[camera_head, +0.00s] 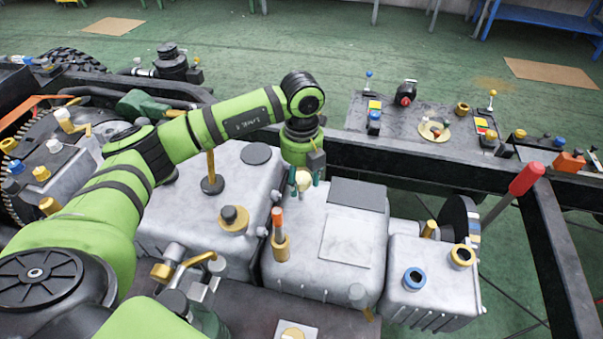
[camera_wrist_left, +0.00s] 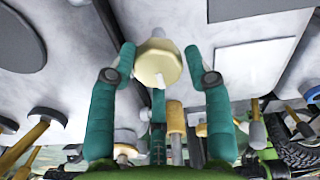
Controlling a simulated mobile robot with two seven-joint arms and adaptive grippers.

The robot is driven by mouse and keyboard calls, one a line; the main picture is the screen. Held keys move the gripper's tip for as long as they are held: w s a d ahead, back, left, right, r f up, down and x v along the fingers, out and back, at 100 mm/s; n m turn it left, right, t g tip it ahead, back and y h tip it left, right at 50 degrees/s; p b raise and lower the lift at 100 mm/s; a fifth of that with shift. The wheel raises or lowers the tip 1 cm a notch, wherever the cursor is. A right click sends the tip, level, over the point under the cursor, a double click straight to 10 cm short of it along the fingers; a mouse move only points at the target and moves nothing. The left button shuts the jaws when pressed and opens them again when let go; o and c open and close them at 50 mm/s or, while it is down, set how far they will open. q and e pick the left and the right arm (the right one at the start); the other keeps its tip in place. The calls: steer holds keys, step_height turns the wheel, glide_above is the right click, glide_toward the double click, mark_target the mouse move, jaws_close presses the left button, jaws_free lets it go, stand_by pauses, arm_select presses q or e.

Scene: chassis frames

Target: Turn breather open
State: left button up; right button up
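A cream, faceted knob (camera_head: 304,181), which I take to be the breather, stands on top of the grey metal housing at the centre. In the left wrist view the knob (camera_wrist_left: 157,63) sits between the fingertips, with a pale stub beyond it. My left gripper (camera_head: 305,178) points down over it from the green arm. Its teal fingers (camera_wrist_left: 160,65) are spread around the knob, with what look like narrow gaps at both sides; contact is hard to tell. A third finger is below the knob. The knob's lower part is hidden in the head view. My right gripper is not in view.
An orange-tipped brass post (camera_head: 279,236) stands left of the knob. A dark flat plate (camera_head: 357,194) lies just right of it. A black-capped brass fitting (camera_head: 233,219) is farther left. A black frame rail (camera_head: 420,165) runs behind, with a control panel (camera_head: 385,125) beyond.

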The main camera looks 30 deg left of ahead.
mark_target(302, 181)
arm_select(q)
steer(key=shift+d+r, duration=0.1)
steer(key=shift+r, duration=0.05)
steer(key=shift+r, duration=0.2)
step_height(302, 181, up, 12)
steer(key=shift+f, duration=0.25)
steer(key=shift+s+f, duration=0.1)
steer(key=shift+s, duration=0.05)
stand_by(0.5)
